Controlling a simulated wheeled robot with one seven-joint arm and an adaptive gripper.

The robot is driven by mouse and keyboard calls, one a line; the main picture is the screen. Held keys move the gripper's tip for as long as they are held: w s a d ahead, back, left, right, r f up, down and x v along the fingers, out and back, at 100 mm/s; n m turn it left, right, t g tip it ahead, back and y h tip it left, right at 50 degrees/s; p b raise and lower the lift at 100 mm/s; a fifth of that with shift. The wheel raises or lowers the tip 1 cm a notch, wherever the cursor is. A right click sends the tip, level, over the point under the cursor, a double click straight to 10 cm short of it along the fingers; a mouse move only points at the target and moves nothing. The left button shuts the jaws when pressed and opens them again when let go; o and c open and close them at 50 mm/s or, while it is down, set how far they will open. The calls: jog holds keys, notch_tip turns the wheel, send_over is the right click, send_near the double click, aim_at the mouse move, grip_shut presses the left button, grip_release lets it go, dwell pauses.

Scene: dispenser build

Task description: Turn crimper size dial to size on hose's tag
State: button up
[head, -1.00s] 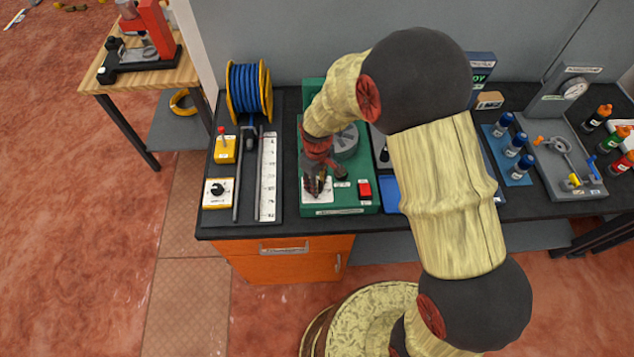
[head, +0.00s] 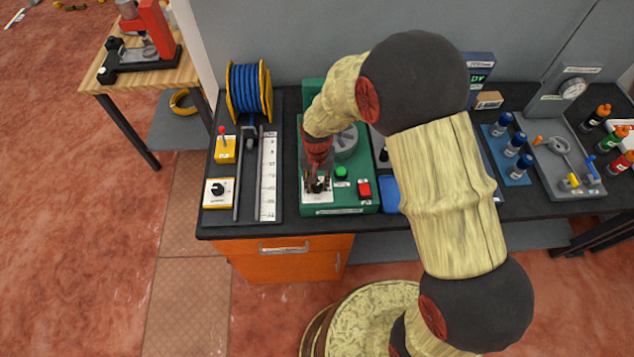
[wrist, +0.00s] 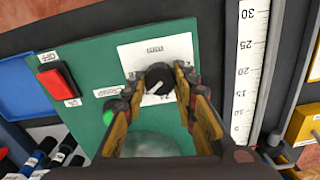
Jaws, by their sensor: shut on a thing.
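The crimper is a green machine (head: 335,205) on the bench, with a white dial plate (head: 308,199) at its front left. In the wrist view, the size dial is a black knob (wrist: 160,77) with a white pointer line, on the white plate (wrist: 135,54). My gripper (head: 318,187) points down over the plate; in the wrist view its two fingers (wrist: 160,84) are shut around the knob, one on each side. Size marks on the plate are too small or hidden to read. I cannot make out the hose's tag.
A red button (head: 364,189) and a green button (head: 341,172) sit right of the dial. A ruler strip (head: 267,177), a blue hose reel (head: 248,92) and a yellow-edged switch box (head: 218,193) stand to the left. A blue tray (head: 390,194) lies right of the crimper.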

jog(key=m, duration=0.4)
jog(key=shift+w+m, duration=0.1)
jog(key=shift+m, duration=0.2)
jog(key=m, duration=0.4)
jog(key=shift+m, duration=0.4)
jog(key=o, duration=1.1)
jog(key=shift+o, duration=0.2)
notch_tip(320, 180, up, 12)
dwell(0.4)
